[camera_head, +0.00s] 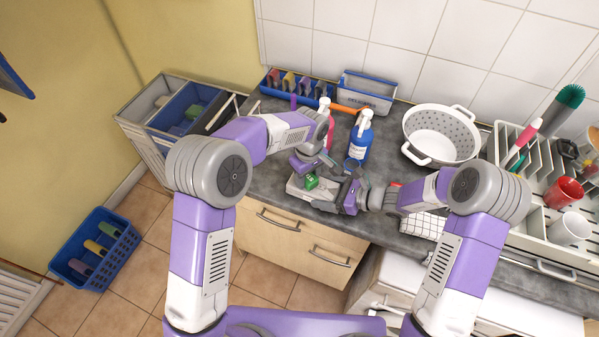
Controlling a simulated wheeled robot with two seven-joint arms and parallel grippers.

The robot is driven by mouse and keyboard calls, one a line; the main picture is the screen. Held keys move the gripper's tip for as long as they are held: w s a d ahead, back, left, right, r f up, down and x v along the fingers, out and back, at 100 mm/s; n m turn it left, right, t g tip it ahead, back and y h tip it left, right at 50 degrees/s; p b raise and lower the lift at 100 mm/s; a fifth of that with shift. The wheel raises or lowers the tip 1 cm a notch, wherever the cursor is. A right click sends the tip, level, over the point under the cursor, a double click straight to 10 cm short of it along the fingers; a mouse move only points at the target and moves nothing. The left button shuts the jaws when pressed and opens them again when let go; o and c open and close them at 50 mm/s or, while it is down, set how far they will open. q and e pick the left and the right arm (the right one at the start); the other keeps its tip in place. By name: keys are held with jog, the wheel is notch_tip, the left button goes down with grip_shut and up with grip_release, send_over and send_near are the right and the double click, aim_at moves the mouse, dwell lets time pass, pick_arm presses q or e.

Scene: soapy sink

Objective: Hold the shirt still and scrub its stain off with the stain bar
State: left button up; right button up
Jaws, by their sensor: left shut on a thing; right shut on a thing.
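The shirt (296,188) looks like a pale grey folded cloth lying on the dark counter near its front edge. A small green block, seemingly the stain bar (311,182), is on or just over the shirt. My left gripper (310,172) comes down from above and is shut on the green bar. My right gripper (328,197) reaches in from the right and is shut at the shirt's right side, seemingly on its cloth. The two grippers are close together and cover much of the shirt. No stain can be made out.
A blue bottle (360,140) and a pink spray bottle (330,130) stand behind the grippers. A white colander (440,136) is to the right, beside a dish rack (508,160) with a red mug (563,192). A checked cloth (424,225) lies at the front edge.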

aim_at(291, 176)
pick_arm(q)
jog(key=shift+s+d+f, duration=0.1)
jog(key=shift+s+d, duration=0.25)
jog(key=shift+d, duration=0.5)
jog(key=shift+w+a, duration=0.4)
jog(key=shift+a, duration=0.7)
jog(key=shift+w+a, duration=0.4)
jog(key=shift+a, duration=0.75)
jog(key=shift+w+a, duration=0.4)
jog(key=shift+a, duration=0.8)
notch_tip(291, 176, up, 9)
jog(key=shift+f, duration=0.2)
pick_arm(e)
jog(key=o, duration=1.3)
jog(key=shift+o, duration=0.2)
